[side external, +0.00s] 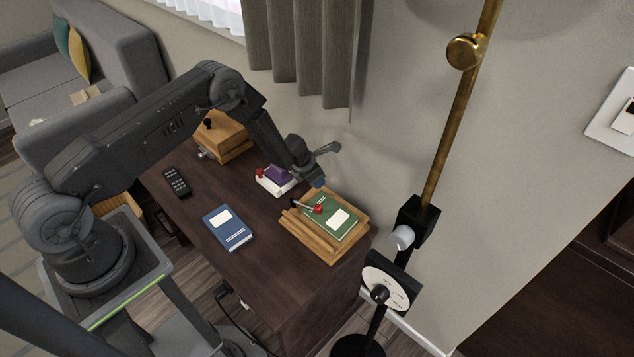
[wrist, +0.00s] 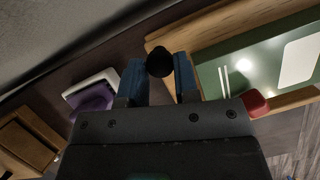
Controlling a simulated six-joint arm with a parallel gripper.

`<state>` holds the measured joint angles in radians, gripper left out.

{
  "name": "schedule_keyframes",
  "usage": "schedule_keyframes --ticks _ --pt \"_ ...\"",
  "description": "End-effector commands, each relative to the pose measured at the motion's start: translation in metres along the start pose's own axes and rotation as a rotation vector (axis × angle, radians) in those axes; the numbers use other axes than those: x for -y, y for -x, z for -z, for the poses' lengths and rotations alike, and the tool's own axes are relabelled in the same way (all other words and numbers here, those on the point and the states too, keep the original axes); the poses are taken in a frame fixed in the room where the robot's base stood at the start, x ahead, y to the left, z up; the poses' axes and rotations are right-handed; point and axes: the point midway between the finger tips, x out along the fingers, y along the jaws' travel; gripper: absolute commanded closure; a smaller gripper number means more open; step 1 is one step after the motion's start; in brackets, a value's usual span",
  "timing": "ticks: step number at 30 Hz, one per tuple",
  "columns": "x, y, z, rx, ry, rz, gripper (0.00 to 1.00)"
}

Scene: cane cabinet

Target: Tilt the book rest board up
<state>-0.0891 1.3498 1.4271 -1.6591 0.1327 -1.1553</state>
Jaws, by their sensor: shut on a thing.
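The wooden book rest board (side external: 327,246) stands at the right end of the dark cabinet top, with a green book (side external: 345,207) lying on it. The board looks low and close to flat; a slight tilt cannot be told. In the wrist view its wooden edge (wrist: 225,22) and the green book (wrist: 250,62) are at the upper right. My gripper (side external: 318,184) is at the board's far left corner. In the wrist view my blue fingers (wrist: 160,78) are shut on a round black knob (wrist: 160,61). The side view hides this knob behind the fingers.
A red knob (side external: 318,208) on a metal rod is at the book. A white box with a purple top (side external: 277,174), a wooden box (side external: 222,138), a blue book (side external: 229,227) and a remote (side external: 176,182) share the cabinet top. A brass-pole stand (side external: 452,130) is at right.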

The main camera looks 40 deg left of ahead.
Motion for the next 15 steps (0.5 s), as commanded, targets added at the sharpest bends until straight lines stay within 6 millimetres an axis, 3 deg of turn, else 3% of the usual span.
schedule_keyframes --ticks 6,15 --pt "0.005 0.024 0.008 -0.009 0.003 0.003 1.00" --pt "0.007 0.032 0.013 -0.014 0.002 0.003 1.00"
